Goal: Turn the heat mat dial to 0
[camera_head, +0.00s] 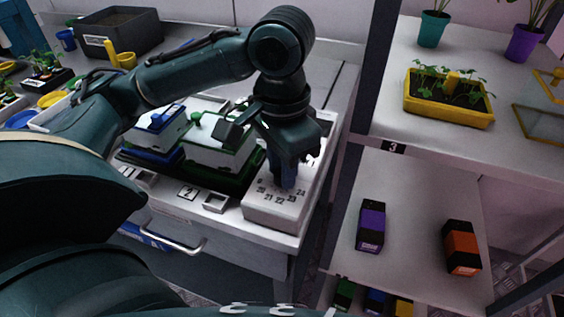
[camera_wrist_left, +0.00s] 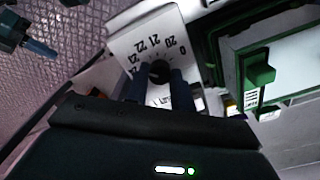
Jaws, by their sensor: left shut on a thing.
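The heat mat control box (camera_head: 262,213) is white and sits at the bench's front right corner, with a 0 and numbers from 20 up printed in an arc. It also fills the middle of the left wrist view (camera_wrist_left: 125,42). My left gripper (camera_head: 285,180) points down over it. In the left wrist view its blue fingers are shut on the round black dial (camera_wrist_left: 160,72). The fingers hide the dial in the head view, and I cannot tell which number it points at. A dark blue-tipped part (camera_wrist_left: 40,48) at the wrist view's upper left may be my right gripper.
Green (camera_head: 218,146) and blue (camera_head: 157,127) propagators with pale lids stand left of the box. A rack on the right holds a yellow seedling tray (camera_head: 447,106) above and purple (camera_head: 370,226) and orange (camera_head: 461,247) packs below. A drawer handle (camera_head: 172,237) juts from the bench front.

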